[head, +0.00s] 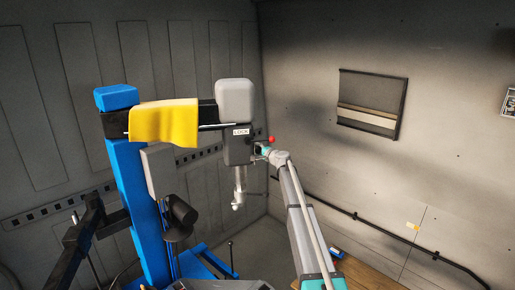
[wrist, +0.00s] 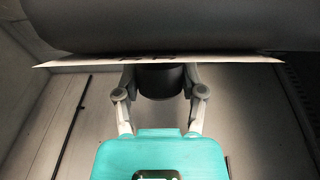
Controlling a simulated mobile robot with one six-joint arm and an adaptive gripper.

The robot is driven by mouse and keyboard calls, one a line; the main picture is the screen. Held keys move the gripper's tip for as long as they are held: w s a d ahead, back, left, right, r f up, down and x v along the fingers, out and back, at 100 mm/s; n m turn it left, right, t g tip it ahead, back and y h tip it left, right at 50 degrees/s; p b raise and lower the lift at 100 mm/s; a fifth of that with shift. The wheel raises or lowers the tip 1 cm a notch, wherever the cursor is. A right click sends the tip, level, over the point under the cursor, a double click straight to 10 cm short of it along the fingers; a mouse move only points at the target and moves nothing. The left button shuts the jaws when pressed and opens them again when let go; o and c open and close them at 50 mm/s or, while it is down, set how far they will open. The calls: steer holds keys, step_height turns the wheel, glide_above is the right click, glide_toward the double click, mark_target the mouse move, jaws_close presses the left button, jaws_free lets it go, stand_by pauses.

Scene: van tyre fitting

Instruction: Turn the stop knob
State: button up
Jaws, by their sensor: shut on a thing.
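A dark round knob (wrist: 161,82), which I take as the stop knob, sticks out below the label plate in the wrist view. My gripper (wrist: 159,72) has one finger on each side of it and is shut on it. In the head view my gripper (head: 261,150) is at the right side of the grey tyre-machine head (head: 236,150), just below a small red ball (head: 271,139). The knob is mostly hidden there by the gripper. A white plate reading LOCK (head: 241,132) is on the machine head; a white plate (wrist: 90,61) shows nearly edge-on in the wrist view.
The blue column (head: 140,200) stands left, with a yellow cloth (head: 164,122) over its horizontal arm. A vertical metal shaft (head: 239,185) hangs below the machine head. A wooden surface (head: 365,275) lies at lower right.

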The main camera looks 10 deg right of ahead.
steer(key=shift+g+h+p, duration=0.3)
steer(key=shift+g+p, duration=0.2)
steer(key=shift+p, duration=0.1)
steer(key=o, duration=1.1)
steer(key=shift+o, duration=0.3)
